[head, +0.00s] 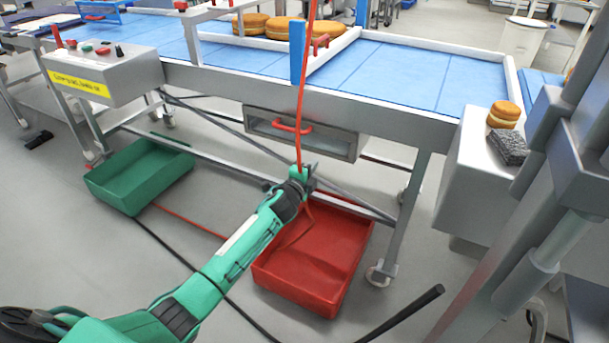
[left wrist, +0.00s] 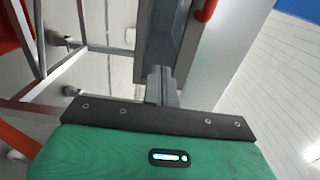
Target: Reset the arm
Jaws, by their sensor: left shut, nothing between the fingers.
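My left arm is green and comes in from the lower left. Its gripper (head: 301,170) is in front of the conveyor table's lower frame, above the back of the red crate and below the drawer with the red handle. In the left wrist view the gripper (left wrist: 161,84) has its fingers together with nothing between them. A red cord hangs down to the gripper in the head view; I cannot tell whether it touches. My right gripper is not in view.
The red crate (head: 345,285) and a green crate (head: 118,203) stand on the floor. The conveyor table (head: 400,80) carries filled rounds (head: 290,28) at the back. A drawer handle (head: 291,127) juts out close by. Black cables cross the floor. A filled round (head: 503,115) sits on a grey cabinet at right.

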